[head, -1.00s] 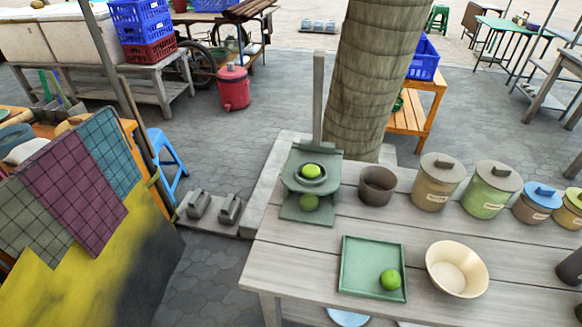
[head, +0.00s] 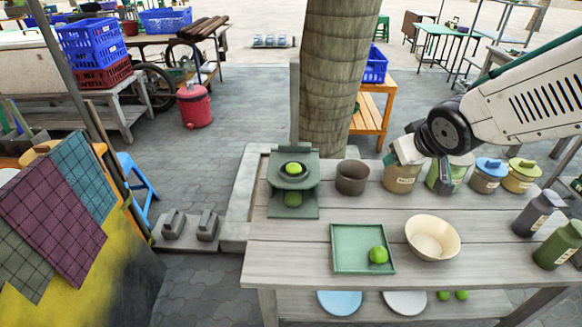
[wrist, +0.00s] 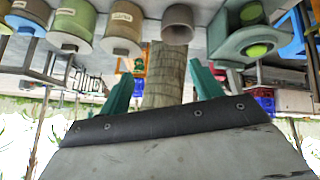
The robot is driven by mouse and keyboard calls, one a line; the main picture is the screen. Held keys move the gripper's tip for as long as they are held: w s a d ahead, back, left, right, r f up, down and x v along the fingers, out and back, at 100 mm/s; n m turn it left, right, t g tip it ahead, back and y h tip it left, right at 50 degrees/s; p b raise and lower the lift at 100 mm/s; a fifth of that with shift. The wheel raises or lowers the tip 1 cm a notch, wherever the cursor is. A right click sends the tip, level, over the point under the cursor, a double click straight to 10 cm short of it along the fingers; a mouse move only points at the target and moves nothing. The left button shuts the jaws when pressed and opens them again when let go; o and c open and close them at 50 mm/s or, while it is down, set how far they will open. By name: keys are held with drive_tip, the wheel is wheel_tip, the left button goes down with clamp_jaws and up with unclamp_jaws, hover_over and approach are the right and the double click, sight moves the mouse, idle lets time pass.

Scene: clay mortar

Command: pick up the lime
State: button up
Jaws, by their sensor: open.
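Several limes show in the head view. One lime (head: 378,254) lies on a square green tray (head: 345,263). Another lime (head: 293,168) sits in the upper ring of a dark green stand (head: 279,183), and a third lime (head: 293,198) is on its lower level. My gripper (head: 390,158) is high above the table's back edge, by the jars, apart from every lime. In the upside-down wrist view, its green fingers (wrist: 162,75) are spread with nothing between them. The stand's lime (wrist: 258,50) shows there at upper right. My arm hides part of the jars.
A cream bowl (head: 433,240) stands right of the tray. A brown pot (head: 352,177) and lidded jars (head: 402,180) line the back, before a thick trunk (head: 338,80). Dark bottles (head: 538,212) stand at right. More limes (head: 452,295) lie on the lower shelf.

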drive_tip(key=w+a+f+n+t+y, duration=0.2)
drive_tip(key=w+a+f+n+y, duration=0.1)
drive_tip(key=w+a+f+y, duration=0.25)
drive_tip(key=n+g+y, duration=0.1)
drive_tip(key=n+y, duration=0.2)
drive_tip(key=y, duration=0.2)
approach(298, 165)
drive_tip(key=x, duration=0.2)
drive_tip(key=shift+h, duration=0.25)
drive_tip(key=x, duration=0.7)
drive_tip(key=shift+w+a+f, duration=0.1)
drive_tip(key=shift+w+a, duration=0.1)
drive_tip(key=shift+a, duration=0.1)
drive_tip(key=c, duration=1.1)
drive_tip(key=shift+c, duration=0.2)
